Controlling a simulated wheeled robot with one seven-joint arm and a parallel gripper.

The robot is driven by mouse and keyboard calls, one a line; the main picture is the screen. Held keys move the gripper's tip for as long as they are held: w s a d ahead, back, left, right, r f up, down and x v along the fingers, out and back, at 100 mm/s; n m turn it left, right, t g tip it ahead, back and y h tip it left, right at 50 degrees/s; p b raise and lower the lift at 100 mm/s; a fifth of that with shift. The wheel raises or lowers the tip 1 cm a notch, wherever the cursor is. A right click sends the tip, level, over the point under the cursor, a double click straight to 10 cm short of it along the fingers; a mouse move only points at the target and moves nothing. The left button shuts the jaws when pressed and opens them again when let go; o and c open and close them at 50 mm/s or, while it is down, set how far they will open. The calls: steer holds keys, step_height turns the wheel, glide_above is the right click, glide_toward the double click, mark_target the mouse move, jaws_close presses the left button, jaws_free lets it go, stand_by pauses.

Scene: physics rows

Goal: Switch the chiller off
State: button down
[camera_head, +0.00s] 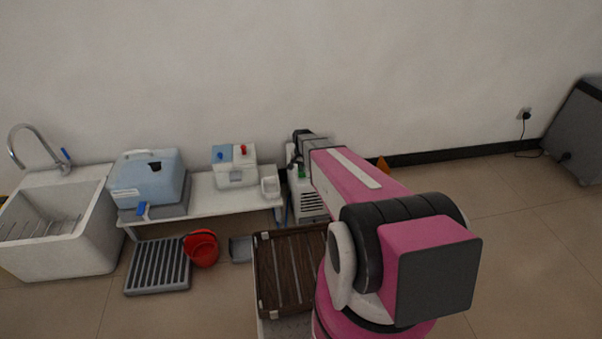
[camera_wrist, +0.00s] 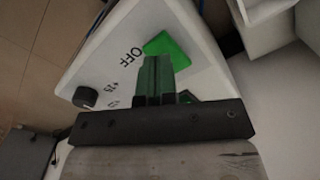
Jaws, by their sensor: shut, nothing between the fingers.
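The chiller (camera_head: 312,207) is a white box with a vented front, standing on the floor by the wall, partly hidden by my arm. In the wrist view its white top panel (camera_wrist: 130,50) carries a green switch (camera_wrist: 168,46), the printed word OFF beside it and a black knob (camera_wrist: 85,97). My gripper (camera_wrist: 154,62) is shut and empty. Its fingertips overlap the near-left edge of the green switch; I cannot tell whether they touch it. In the head view my gripper (camera_head: 300,136) is above the chiller.
A white bench (camera_head: 206,205) left of the chiller holds a blue-grey case (camera_head: 148,178) and a white box with red and blue knobs (camera_head: 234,167). A brown slatted rack (camera_head: 288,268) stands in front. A red bucket (camera_head: 203,250) is on the floor.

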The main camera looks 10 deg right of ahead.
steer(key=shift+r, duration=2.4)
